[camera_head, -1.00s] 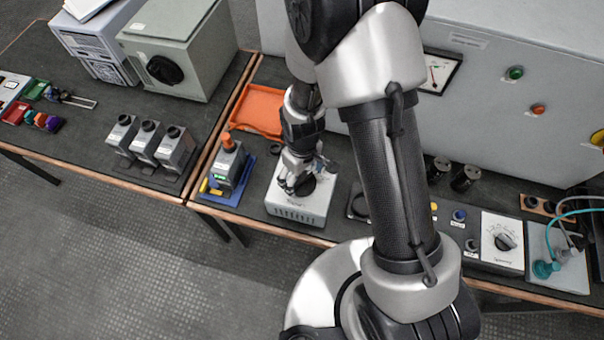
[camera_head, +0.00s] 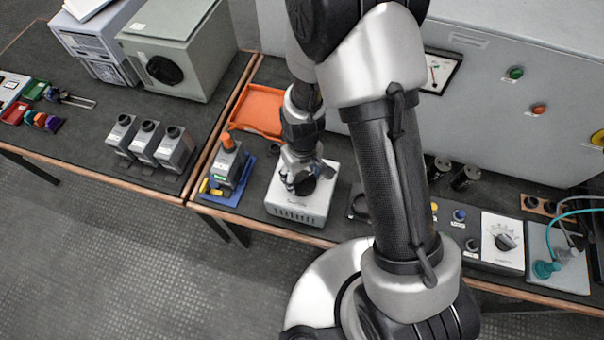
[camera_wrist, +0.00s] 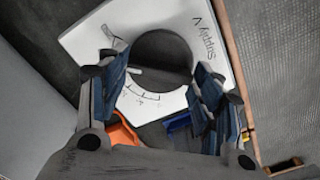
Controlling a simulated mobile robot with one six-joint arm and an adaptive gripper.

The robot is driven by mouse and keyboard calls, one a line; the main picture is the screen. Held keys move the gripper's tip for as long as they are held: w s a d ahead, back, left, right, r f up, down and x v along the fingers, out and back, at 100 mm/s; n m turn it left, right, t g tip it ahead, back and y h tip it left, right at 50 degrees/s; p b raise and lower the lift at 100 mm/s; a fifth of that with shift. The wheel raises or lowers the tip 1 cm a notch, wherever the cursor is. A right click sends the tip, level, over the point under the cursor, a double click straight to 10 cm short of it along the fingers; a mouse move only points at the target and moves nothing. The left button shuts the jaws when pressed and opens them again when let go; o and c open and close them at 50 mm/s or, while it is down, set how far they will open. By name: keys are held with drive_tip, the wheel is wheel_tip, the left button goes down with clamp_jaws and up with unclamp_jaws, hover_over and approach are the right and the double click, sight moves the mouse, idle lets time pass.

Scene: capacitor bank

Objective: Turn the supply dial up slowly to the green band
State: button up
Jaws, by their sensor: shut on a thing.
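The supply dial is a round black knob on a white box (camera_head: 300,207) in the head view. In the wrist view the knob (camera_wrist: 165,55) sits on a white face marked "Supply V" with a printed scale, and a pale pointer mark shows at its lower left. My gripper (camera_head: 304,184) reaches down over the box. Its blue-padded fingers (camera_wrist: 160,78) are on either side of the knob, shut on it. A panel meter (camera_head: 438,72) with a red needle is partly hidden by my arm. I cannot make out a green band.
A grey device with an orange top (camera_head: 230,165) stands on a blue base left of the box, with an orange tray (camera_head: 258,108) behind. Another white dial box (camera_head: 502,241) and cabled terminals (camera_head: 553,262) are at the right. The grey cabinet (camera_head: 480,80) stands behind.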

sight(302, 178)
drive_tip(key=o, duration=1.1)
drive_tip(key=shift+c, duration=0.2)
wheel_tip(302, 178, up, 12)
idle(1.4)
